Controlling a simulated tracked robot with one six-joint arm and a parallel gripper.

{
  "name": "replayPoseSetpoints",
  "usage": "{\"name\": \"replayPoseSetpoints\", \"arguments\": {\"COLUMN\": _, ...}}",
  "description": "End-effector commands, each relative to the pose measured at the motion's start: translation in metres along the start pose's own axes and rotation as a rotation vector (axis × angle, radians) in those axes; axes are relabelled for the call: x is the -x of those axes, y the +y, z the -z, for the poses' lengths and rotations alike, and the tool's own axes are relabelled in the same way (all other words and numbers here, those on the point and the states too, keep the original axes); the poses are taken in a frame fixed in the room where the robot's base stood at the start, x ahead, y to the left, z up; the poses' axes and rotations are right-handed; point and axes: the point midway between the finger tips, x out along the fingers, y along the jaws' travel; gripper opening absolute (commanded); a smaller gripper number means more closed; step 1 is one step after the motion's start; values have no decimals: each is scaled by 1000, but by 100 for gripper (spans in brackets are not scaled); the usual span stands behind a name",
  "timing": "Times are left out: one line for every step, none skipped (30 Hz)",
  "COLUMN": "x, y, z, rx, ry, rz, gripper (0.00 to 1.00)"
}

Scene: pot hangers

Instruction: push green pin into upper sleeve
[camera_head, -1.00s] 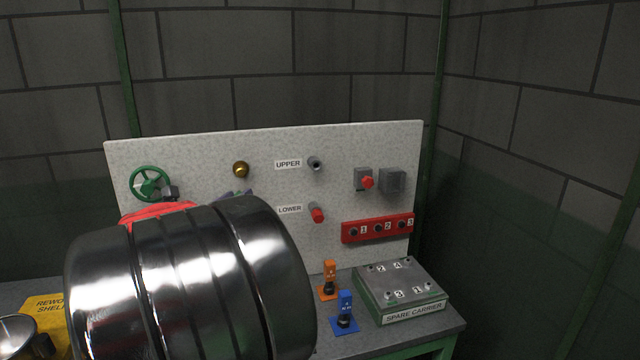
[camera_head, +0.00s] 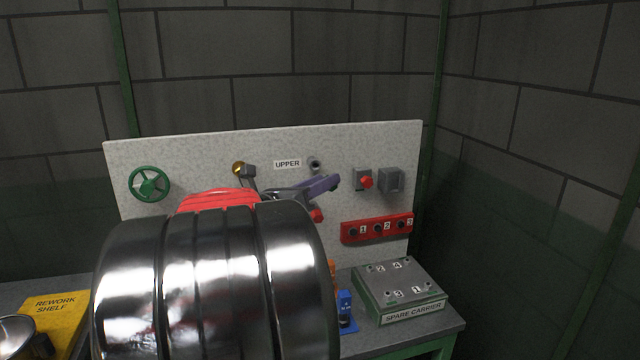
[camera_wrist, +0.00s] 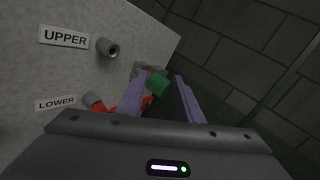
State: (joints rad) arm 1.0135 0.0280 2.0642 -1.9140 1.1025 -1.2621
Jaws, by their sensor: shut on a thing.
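My gripper (camera_wrist: 164,78), with purple fingers, is shut on the green pin (camera_wrist: 157,84), whose green block shows between the fingertips in the wrist view. The upper sleeve (camera_head: 315,165) is a grey open tube on the panel, right of the UPPER label; it also shows in the wrist view (camera_wrist: 107,47). Its mouth looks empty. In the head view my gripper (camera_head: 331,184) appears just below and slightly right of the upper sleeve, apart from it in the picture. The pin is too small or hidden to make out clearly there.
The lower sleeve (camera_wrist: 92,100), with a red end (camera_head: 317,215) beside it, sits below. A spare carrier (camera_head: 400,290) and blue stand (camera_head: 345,312) are on the bench.

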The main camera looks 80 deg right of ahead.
Motion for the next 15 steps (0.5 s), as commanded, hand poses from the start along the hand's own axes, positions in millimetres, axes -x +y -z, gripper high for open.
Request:
{"name": "replayPoseSetpoints", "arguments": {"x": 0, "y": 0, "z": 0, "rx": -6, "ry": 0, "rz": 3, "gripper": 0}}
{"name": "replayPoseSetpoints", "arguments": {"x": 1, "y": 1, "z": 0, "rx": -11, "ry": 1, "rz": 7, "gripper": 0}}
{"name": "replayPoseSetpoints", "arguments": {"x": 1, "y": 1, "z": 0, "rx": -22, "ry": 3, "rz": 13, "gripper": 0}}
{"name": "replayPoseSetpoints", "arguments": {"x": 2, "y": 1, "z": 0, "rx": -31, "ry": 4, "rz": 19, "gripper": 0}}
{"name": "replayPoseSetpoints", "arguments": {"x": 2, "y": 2, "z": -1, "rx": -42, "ry": 5, "rz": 27, "gripper": 0}}
{"name": "replayPoseSetpoints", "arguments": {"x": 2, "y": 2, "z": -2, "rx": -47, "ry": 4, "rz": 30, "gripper": 0}}
{"name": "replayPoseSetpoints", "arguments": {"x": 0, "y": 3, "z": -2, "rx": -46, "ry": 4, "rz": 30, "gripper": 0}}
{"name": "replayPoseSetpoints", "arguments": {"x": 0, "y": 5, "z": -2, "rx": -45, "ry": 5, "rz": 29, "gripper": 0}}
{"name": "replayPoseSetpoints", "arguments": {"x": -2, "y": 7, "z": -2, "rx": -44, "ry": 5, "rz": 29, "gripper": 0}}
{"name": "replayPoseSetpoints", "arguments": {"x": -3, "y": 8, "z": -2, "rx": -44, "ry": 5, "rz": 29, "gripper": 0}}
{"name": "replayPoseSetpoints", "arguments": {"x": -4, "y": 10, "z": -3, "rx": -44, "ry": 5, "rz": 29, "gripper": 0}}
{"name": "replayPoseSetpoints", "arguments": {"x": -6, "y": 12, "z": -4, "rx": -45, "ry": 5, "rz": 29, "gripper": 0}}
{"name": "replayPoseSetpoints", "arguments": {"x": -7, "y": 14, "z": -4, "rx": -45, "ry": 5, "rz": 29, "gripper": 0}}
{"name": "replayPoseSetpoints", "arguments": {"x": -8, "y": 16, "z": -5, "rx": -44, "ry": 5, "rz": 29, "gripper": 0}}
{"name": "replayPoseSetpoints", "arguments": {"x": -10, "y": 18, "z": -5, "rx": -44, "ry": 5, "rz": 29, "gripper": 0}}
